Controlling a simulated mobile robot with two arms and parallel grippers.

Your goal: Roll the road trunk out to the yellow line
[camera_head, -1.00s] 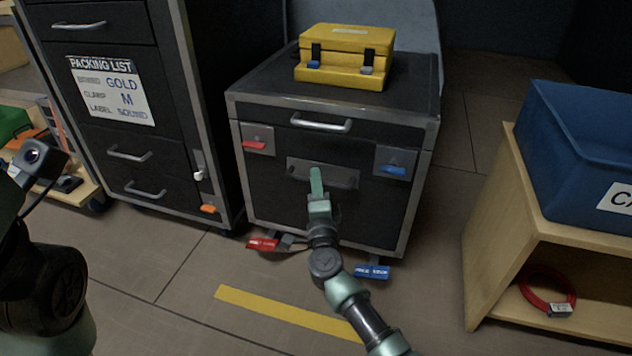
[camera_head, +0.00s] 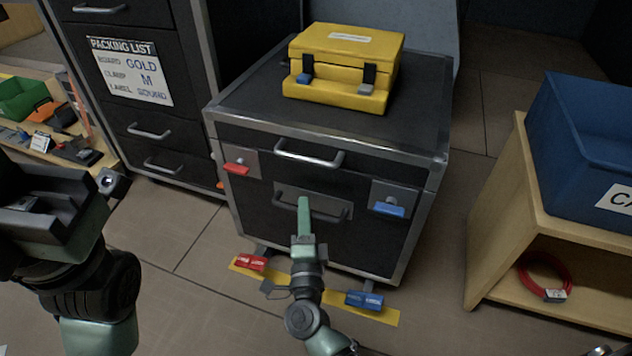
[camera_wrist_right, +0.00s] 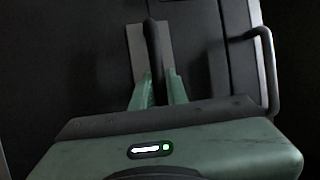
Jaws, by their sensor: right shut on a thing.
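The road trunk (camera_head: 300,245) is a black case with metal edges. It stands upright on the floor, its front lower edge above the yellow line (camera_head: 385,314). My right gripper (camera_head: 304,205) is shut on the dark handle of the trunk's front plate; in the right wrist view the fingers (camera_wrist_right: 158,88) sit either side of the handle bar (camera_wrist_right: 153,50). A red pedal (camera_head: 251,262) and a blue pedal (camera_head: 364,300) at the trunk's foot overlap the line. My left gripper (camera_head: 45,200) is at the left edge, away from the trunk; its jaw state is unclear.
A yellow case (camera_head: 335,90) rests on the trunk's top. A black drawer cabinet (camera_head: 190,120) with a packing list stands left. A wooden shelf (camera_head: 490,215) with a blue bin (camera_head: 585,140) stands right. Floor shows between trunk and shelf.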

